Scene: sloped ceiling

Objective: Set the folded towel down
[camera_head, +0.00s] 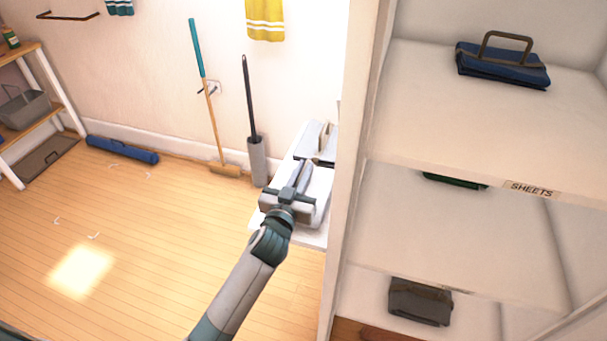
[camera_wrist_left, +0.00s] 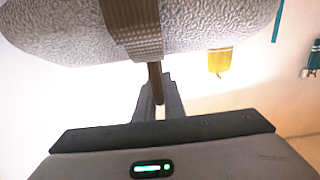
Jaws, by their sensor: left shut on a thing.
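My left gripper (camera_head: 303,168) is shut on the handle of a strapped, light grey folded towel (camera_head: 310,140). In the left wrist view the towel (camera_wrist_left: 60,30) is a rough, textured bundle with a brown-grey strap around it. The fingers (camera_wrist_left: 158,100) meet at the narrow handle of that strap. In the head view the towel is partly hidden by the shelf's upright and my gripper, over or near a white surface (camera_head: 312,236). I cannot tell whether it touches that surface. My right gripper is not in view.
A white shelf unit (camera_head: 440,130) at right holds a blue strapped bundle (camera_head: 503,65) on top, a green one (camera_head: 455,181) and a dark grey one (camera_head: 420,301) below. A broom (camera_head: 208,100) and grey holder (camera_head: 257,160) stand by the wall. The left floor is mostly clear.

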